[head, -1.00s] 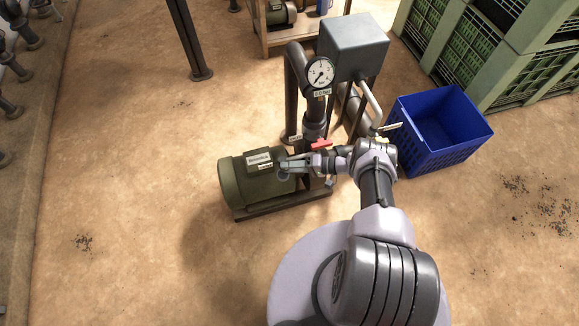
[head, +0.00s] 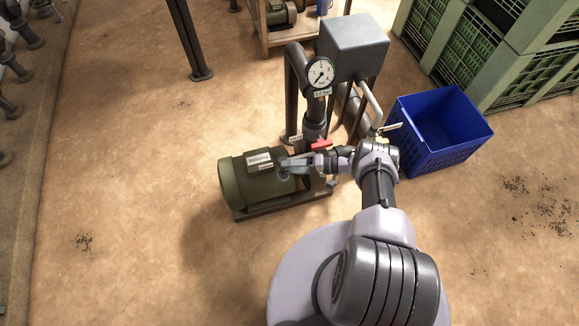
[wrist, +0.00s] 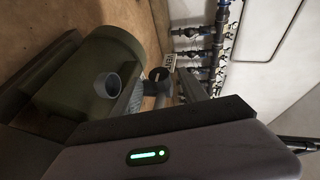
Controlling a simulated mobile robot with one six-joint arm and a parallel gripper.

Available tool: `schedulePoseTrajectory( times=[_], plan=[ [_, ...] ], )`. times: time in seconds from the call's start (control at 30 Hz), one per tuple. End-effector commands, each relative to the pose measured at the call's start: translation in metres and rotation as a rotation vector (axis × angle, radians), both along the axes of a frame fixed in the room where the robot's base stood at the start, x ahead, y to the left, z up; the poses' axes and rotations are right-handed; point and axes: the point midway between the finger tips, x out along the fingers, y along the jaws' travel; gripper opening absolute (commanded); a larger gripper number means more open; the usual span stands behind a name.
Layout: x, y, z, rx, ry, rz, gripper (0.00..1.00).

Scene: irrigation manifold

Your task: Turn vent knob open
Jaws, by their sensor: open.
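The black vent knob (wrist: 158,74) shows small in the wrist view, on grey pipework just beyond the green pump motor. A white label (wrist: 170,62), its lettering hard to read, sits beside it. In the head view my gripper (head: 292,163) is over the right end of the green motor (head: 246,178), beside the pipe with the red handle (head: 321,144). My gripper is open, with nothing seen between its fingers. In the head view I cannot make out the knob, near the gripper.
A pressure gauge (head: 321,72) and a grey box (head: 353,45) rise above the pump. A blue crate (head: 440,130) stands to the right, with green crates (head: 480,50) behind it. A dark post (head: 188,40) stands at the back. The floor on the left is clear.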

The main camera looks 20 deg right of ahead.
Motion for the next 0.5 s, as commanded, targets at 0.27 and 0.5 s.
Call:
schedulePoseTrajectory(
  times=[0.27, 0.5],
  plan=[
    [-0.029, -0.070, 0.022, -0.002, -0.001, -0.007, 0.51],
    [-0.055, -0.128, 0.039, -0.001, -0.001, -0.003, 0.51]
  ],
)
